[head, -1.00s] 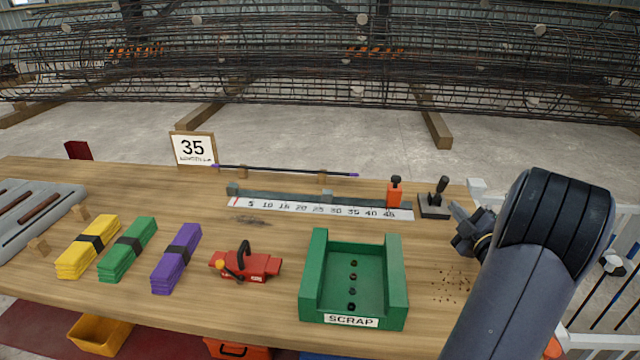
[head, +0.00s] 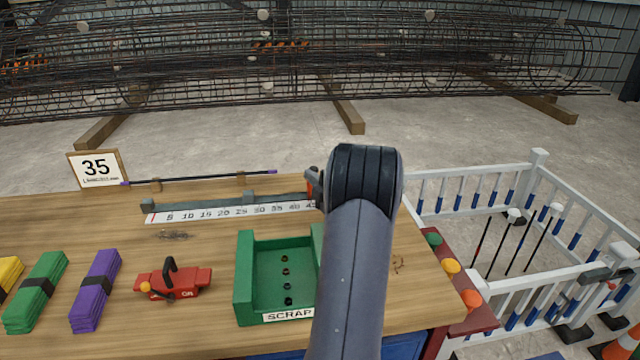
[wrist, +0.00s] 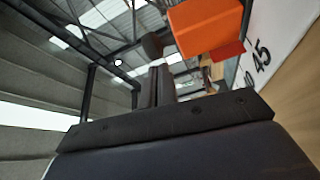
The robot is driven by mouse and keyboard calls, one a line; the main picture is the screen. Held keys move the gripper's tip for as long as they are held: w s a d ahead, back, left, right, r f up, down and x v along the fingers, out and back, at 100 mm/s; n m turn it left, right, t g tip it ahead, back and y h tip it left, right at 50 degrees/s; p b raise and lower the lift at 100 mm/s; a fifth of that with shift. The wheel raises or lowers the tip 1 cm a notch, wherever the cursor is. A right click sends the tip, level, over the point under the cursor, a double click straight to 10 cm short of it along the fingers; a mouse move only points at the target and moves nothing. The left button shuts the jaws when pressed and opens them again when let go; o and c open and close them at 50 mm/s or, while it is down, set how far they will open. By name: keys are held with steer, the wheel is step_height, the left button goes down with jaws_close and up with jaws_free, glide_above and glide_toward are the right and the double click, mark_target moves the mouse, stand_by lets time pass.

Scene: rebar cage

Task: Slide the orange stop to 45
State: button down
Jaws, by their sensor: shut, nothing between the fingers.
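The orange stop (head: 312,188) is at the right end of the ruler rail, near the 45 mark; my arm hides most of it in the head view. In the wrist view the orange stop (wrist: 205,25) is large at the top, beside the printed 45. The white number scale (head: 230,213) runs along the rail's front and also shows in the wrist view (wrist: 275,45). My gripper (wrist: 155,85) shows its two fingers together, empty, below and left of the stop in that view. A gap shows between fingers and stop. In the head view my arm hides the gripper.
A card reading 35 (head: 97,170) stands behind the rail, with a thin dark bar (head: 200,179) beside it. The green scrap tray (head: 243,290) and red tool (head: 173,282) sit in front. A white fence (head: 470,180) stands beyond the table's right edge.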

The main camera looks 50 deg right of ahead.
steer(key=shift+x, duration=0.75)
steer(key=shift+s+d+f+b, duration=0.2)
steer(key=shift+s+d+b, duration=0.25)
steer(key=shift+b, duration=0.3)
steer(key=shift+d+r, duration=0.1)
steer(key=shift+d, duration=0.1)
